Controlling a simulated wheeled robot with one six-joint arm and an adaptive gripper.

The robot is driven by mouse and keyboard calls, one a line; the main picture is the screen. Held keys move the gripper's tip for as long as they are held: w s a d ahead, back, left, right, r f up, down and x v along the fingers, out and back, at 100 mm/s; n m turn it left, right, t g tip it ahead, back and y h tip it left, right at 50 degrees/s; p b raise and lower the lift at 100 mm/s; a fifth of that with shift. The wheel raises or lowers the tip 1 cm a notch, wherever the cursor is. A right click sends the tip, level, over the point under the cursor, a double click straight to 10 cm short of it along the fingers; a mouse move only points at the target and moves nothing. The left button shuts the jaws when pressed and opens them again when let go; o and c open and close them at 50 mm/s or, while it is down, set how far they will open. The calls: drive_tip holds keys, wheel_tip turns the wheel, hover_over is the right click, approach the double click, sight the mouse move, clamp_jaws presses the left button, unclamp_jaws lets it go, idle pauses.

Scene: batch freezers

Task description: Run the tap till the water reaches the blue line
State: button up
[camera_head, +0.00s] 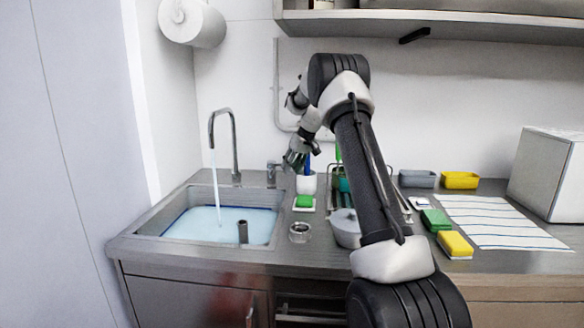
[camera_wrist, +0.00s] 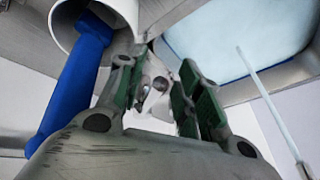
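The curved tap (camera_head: 235,150) at the sink's back edge runs a thin stream of water (camera_head: 216,190) into the basin. The stream also shows in the wrist view (camera_wrist: 262,85). Pale blue water (camera_head: 205,225) covers the basin floor. A dark blue line (camera_head: 250,208) runs along the basin wall just above the water; the exact gap cannot be told. The tap's metal lever post (camera_head: 271,174) stands right of the spout. My gripper (camera_head: 290,160) is beside it, fingers apart. In the wrist view, a metal part (camera_wrist: 155,85), likely the lever, shows between the green-padded fingers.
A white cup (camera_head: 307,184) with a blue-handled brush (camera_wrist: 75,85) is close beside my gripper. A green sponge (camera_head: 304,202), a metal ring (camera_head: 299,232) and a pot (camera_head: 344,228) are on the counter. An upright grey pipe (camera_head: 243,231) stands in the basin.

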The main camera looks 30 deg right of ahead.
clamp_jaws()
drive_tip(key=w+a+m+h, duration=0.2)
drive_tip(key=a+m+h, duration=0.1)
drive_tip(key=a+m, duration=0.5)
drive_tip(key=shift+w+a+h, duration=0.3)
drive_tip(key=shift+w+a, duration=0.05)
drive_tip(key=shift+a, duration=1.15)
